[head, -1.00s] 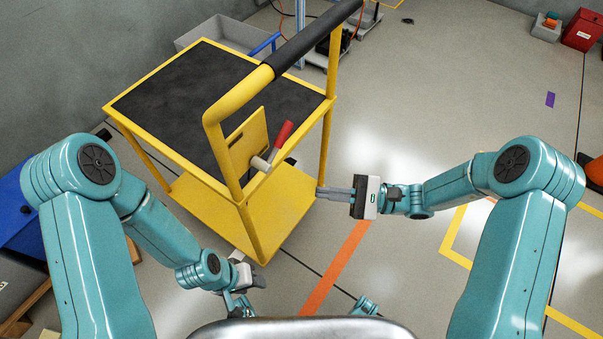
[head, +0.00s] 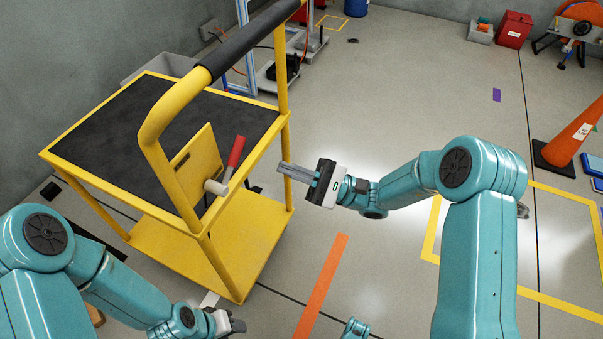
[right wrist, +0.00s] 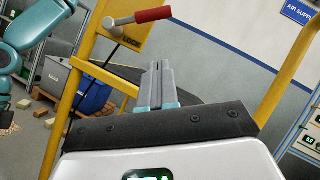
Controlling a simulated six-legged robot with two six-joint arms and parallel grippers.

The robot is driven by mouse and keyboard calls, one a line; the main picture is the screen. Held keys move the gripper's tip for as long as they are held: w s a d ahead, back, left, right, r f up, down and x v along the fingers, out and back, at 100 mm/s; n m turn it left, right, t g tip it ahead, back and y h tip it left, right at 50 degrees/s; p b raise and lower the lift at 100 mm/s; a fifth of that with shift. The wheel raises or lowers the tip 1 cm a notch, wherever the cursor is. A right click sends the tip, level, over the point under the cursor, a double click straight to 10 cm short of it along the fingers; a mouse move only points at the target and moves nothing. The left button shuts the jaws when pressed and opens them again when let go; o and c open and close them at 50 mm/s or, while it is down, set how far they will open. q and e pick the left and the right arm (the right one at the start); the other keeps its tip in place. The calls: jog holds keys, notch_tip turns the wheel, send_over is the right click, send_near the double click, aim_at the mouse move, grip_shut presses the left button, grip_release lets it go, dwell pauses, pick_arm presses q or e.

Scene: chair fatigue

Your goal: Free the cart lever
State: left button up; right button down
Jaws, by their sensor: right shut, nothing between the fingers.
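The yellow cart (head: 240,250) with a black top stands left of centre in the head view. Its lever has a red grip (head: 236,151) and a pale hub (head: 216,187), on a yellow plate below the black-sleeved handle. The grip points up and slightly right. In the right wrist view the red grip (right wrist: 153,15) is at the top, beyond the fingers. My right gripper (head: 281,167) is shut and empty, right of the lever and apart from it, close to the cart's right post. My left gripper (head: 238,326) is low at the bottom, partly seen; its jaws are unclear.
An orange floor stripe (head: 320,285) and bare floor lie right of the cart. An orange cone (head: 575,135) stands at the far right. A red box (head: 515,29) and a grey bin (head: 480,32) are at the back. A grey wall is behind the cart.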

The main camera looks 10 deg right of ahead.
aim_at(243, 149)
jog(key=a+r+b, duration=0.1)
jog(key=a+r, duration=0.4)
jog(key=a, duration=0.1)
jog(key=shift+s+r+b, duration=0.15)
jog(key=shift+r+b, duration=0.05)
jog(key=shift+b, duration=0.1)
jog(key=shift+a+r+n+g, duration=0.15)
jog(key=shift+r+n+g, duration=0.4)
jog(key=shift+n, duration=0.45)
jog(key=shift+s+a+r+n+g+h+p, duration=0.1)
jog(key=shift+s+r+n+g+h+p, duration=0.1)
jog(key=shift+r+n+g, duration=0.4)
jog(key=shift+s+a+r+n+g+h+p, duration=0.1)
jog(key=shift+r+n+g+h+p, duration=0.2)
jog(key=shift+n, duration=0.6)
jog(key=shift+s+a+r+n+g+h+b, duration=0.45)
jog(key=shift+s+r+n+h, duration=0.25)
jog(key=shift+n, duration=0.75)
jog(key=shift+s+a+r+n+g+h+b, duration=0.35)
jog(key=shift+s+a+r+n+h, duration=0.3)
jog(key=shift+n, duration=0.85)
jog(key=shift+s+a+r+n+g+h+b, duration=0.35)
jog(key=shift+s+n+h, duration=0.4)
jog(key=shift+n, duration=0.7)
jog(key=shift+w+r, duration=0.15)
